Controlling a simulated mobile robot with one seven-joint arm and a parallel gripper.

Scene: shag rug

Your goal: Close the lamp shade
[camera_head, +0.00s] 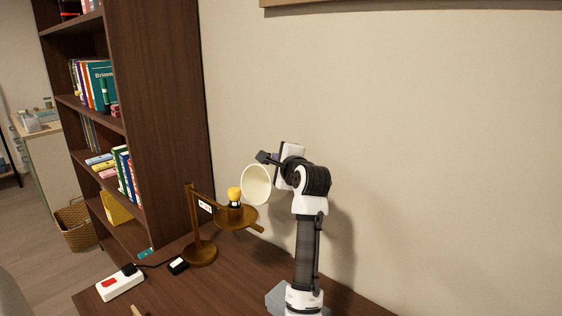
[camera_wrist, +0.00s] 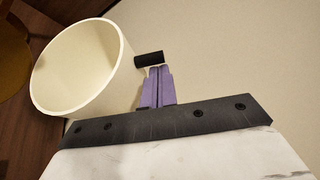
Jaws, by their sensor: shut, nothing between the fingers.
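The lamp (camera_head: 201,250) stands on the wooden desk, with a brown post and a round brown plate (camera_head: 240,222) carrying a yellow bulb (camera_head: 235,194). Its cream shade (camera_head: 257,184) is swung open to the right of the bulb, tilted on its side with its opening facing left, leaving the bulb bare. The shade also fills the upper left of the wrist view (camera_wrist: 85,70). My gripper's purple fingers (camera_wrist: 158,72) are shut and empty beside the shade's outer wall. A short black cylinder (camera_wrist: 149,58) is at their tips; whether they touch it is unclear.
A tall bookshelf (camera_head: 160,120) stands left of the lamp. A white power strip (camera_head: 120,284) and a small black box (camera_head: 178,266) lie on the desk (camera_head: 235,290). The wall (camera_head: 430,150) is close behind the lamp and my arm.

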